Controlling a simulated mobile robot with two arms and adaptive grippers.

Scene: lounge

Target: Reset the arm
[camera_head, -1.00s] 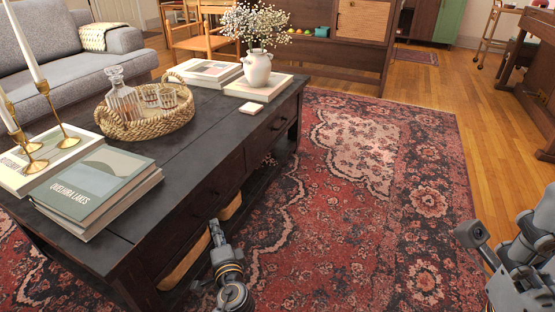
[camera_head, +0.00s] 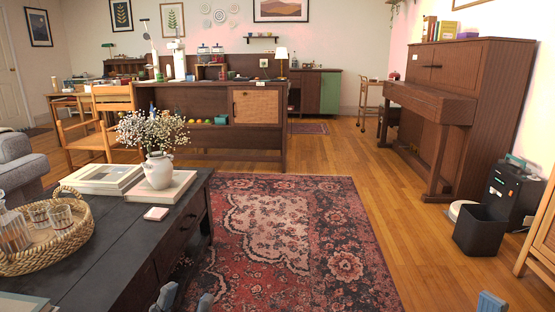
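My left gripper (camera_head: 184,300) shows at the bottom edge, in front of the dark coffee table (camera_head: 110,225). Its two blue-grey fingertips stand apart with nothing seen between them, so it looks open. A small blue-grey part of my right gripper (camera_head: 491,302) shows at the bottom right, over the wood floor. The rest of it is cut off, so I cannot tell if it is open or shut. Most of both arms is out of the picture.
On the coffee table are a wicker tray (camera_head: 62,251), books (camera_head: 105,178) and a white vase (camera_head: 158,170). The red rug (camera_head: 290,230) ahead is clear. A piano (camera_head: 455,110) and black bin (camera_head: 479,231) stand at the right, a dark cabinet (camera_head: 215,105) behind.

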